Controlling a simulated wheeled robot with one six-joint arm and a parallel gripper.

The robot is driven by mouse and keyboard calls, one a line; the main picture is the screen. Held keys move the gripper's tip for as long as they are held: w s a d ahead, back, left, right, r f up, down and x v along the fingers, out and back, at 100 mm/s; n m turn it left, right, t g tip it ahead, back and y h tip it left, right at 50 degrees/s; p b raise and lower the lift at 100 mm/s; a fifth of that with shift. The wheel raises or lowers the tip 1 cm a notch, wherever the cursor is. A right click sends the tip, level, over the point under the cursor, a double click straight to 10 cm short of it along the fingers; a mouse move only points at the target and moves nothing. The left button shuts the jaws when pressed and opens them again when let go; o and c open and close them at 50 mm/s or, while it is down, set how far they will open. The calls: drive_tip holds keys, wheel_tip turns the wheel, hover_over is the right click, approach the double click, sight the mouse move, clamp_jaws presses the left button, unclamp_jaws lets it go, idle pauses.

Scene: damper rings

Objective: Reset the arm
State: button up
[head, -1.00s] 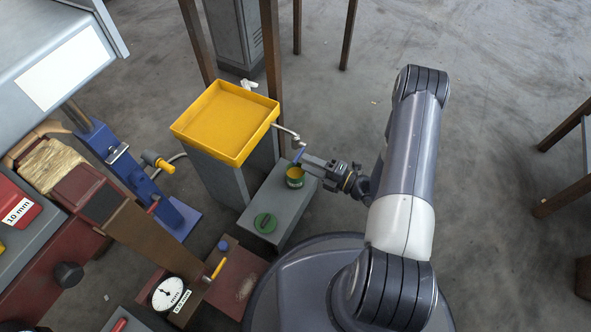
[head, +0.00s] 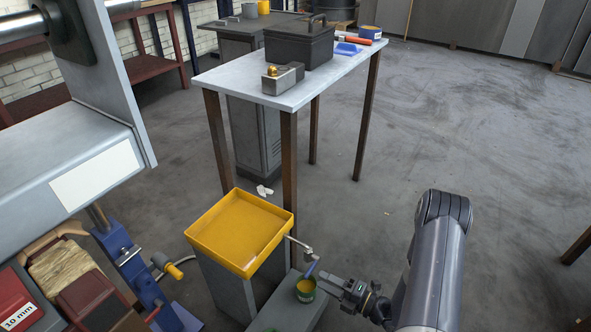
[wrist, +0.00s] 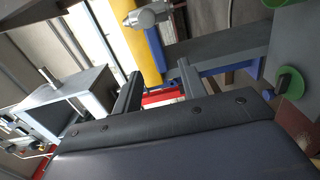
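My arm reaches in from the lower right in the head view. My gripper (head: 322,279) is beside a small green can (head: 305,291) with a yellow inside, which stands on a grey block (head: 284,312). A blue piece (head: 311,268) sticks up at the can; I cannot tell whether the gripper touches either. In the wrist view the two fingers of my gripper (wrist: 160,72) stand apart, with nothing held between them. A round green piece (wrist: 290,82) shows at the right of the wrist view.
A yellow tray (head: 203,236) on a grey stand is left of the gripper, with a bent metal spout (head: 306,249) close by. A white-topped table (head: 222,82) behind carries a black box (head: 299,48). Machinery fills the left. The floor (head: 470,140) at right is mostly open.

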sight(309, 272)
drive_tip(key=shift+x, duration=2.25)
drive_tip(key=shift+d, duration=0.1)
drive_tip(key=v, duration=0.6)
drive_tip(key=x, duration=0.8)
drive_tip(key=shift+r, duration=0.15)
drive_tip(key=shift+r+m+p, duration=0.3)
drive_tip(key=shift+m+p, duration=0.4)
drive_tip(key=shift+p, duration=0.05)
drive_tip(key=shift+m, duration=0.4)
drive_tip(key=shift+s, duration=0.1)
